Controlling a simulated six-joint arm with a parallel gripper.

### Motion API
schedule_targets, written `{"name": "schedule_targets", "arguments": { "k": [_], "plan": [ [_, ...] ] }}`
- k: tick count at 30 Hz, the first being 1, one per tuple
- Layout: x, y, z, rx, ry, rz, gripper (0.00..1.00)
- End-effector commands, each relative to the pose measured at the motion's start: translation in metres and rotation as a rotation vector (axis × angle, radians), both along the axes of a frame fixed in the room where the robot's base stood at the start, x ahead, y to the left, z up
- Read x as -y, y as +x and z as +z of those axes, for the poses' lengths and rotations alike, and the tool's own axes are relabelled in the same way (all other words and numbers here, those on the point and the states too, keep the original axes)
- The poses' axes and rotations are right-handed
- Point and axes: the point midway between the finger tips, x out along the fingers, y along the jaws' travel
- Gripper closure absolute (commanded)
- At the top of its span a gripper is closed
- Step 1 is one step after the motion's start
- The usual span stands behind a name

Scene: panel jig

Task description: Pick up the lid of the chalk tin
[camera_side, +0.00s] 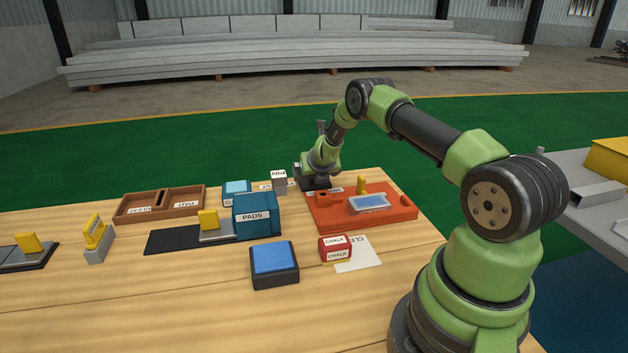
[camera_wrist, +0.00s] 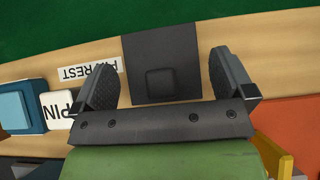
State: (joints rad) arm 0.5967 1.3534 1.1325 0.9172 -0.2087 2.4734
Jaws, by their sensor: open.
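The chalk tin (camera_side: 335,248) is a small red box with white CHALK labels. It stands on the table at the front middle in the side view, beside or on the edge of a white card. Its lid (camera_side: 335,240) appears to be on it, though the seam is too small to make out. My gripper (camera_side: 314,183) is far behind the tin, low at the table's back edge. In the wrist view my gripper (camera_wrist: 164,78) is open, its fingers apart over a dark square pad (camera_wrist: 150,40) with a raised dark block. The tin is not in the wrist view.
The orange-red jig board (camera_side: 400,214) with a blue-topped panel lies between my gripper and the tin. A PIN block (camera_side: 279,182) is left of my gripper. A blue PADS box (camera_side: 257,215) and a dark box with blue top (camera_side: 274,264) stand left of the tin.

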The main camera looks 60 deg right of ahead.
Motion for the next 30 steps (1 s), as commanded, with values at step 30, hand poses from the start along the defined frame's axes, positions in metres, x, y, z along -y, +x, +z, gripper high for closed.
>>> {"name": "schedule_targets", "arguments": {
  "k": [30],
  "plan": [
    [0.005, 0.006, -0.0036, 0.004, 0.0, 0.004, 0.34]
  ]
}}
